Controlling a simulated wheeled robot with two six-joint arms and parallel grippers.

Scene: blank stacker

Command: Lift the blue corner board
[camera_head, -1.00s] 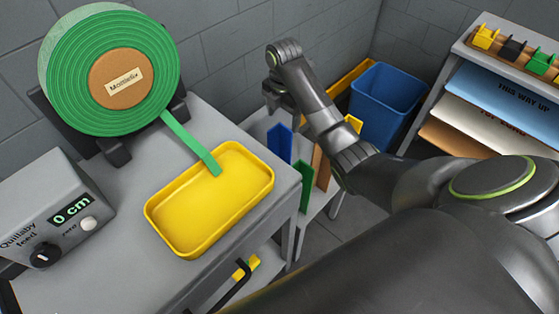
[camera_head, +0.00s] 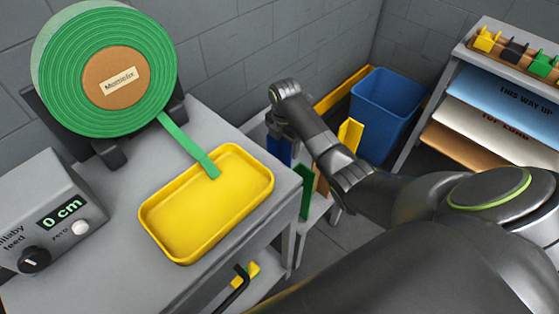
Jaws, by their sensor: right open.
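The blue corner board (camera_head: 279,151) stands upright on the low grey shelf behind the table. Its upper part is covered by my right gripper (camera_head: 281,132). The gripper points down at the board's top, with its fingers partly hidden by my own wrist. It is open; whether the fingers touch the board cannot be told. A green board (camera_head: 304,190), a brown board (camera_head: 320,184) and a yellow board (camera_head: 349,134) stand beside it, partly behind my right arm. My left gripper is not in view.
A yellow tray (camera_head: 207,205) lies on the grey table (camera_head: 110,225), with a green strap end over its rim from the strap roll (camera_head: 107,75). A feed box (camera_head: 45,225) stands at left. A blue bin (camera_head: 385,110) and a rack of sheets (camera_head: 510,95) are at right.

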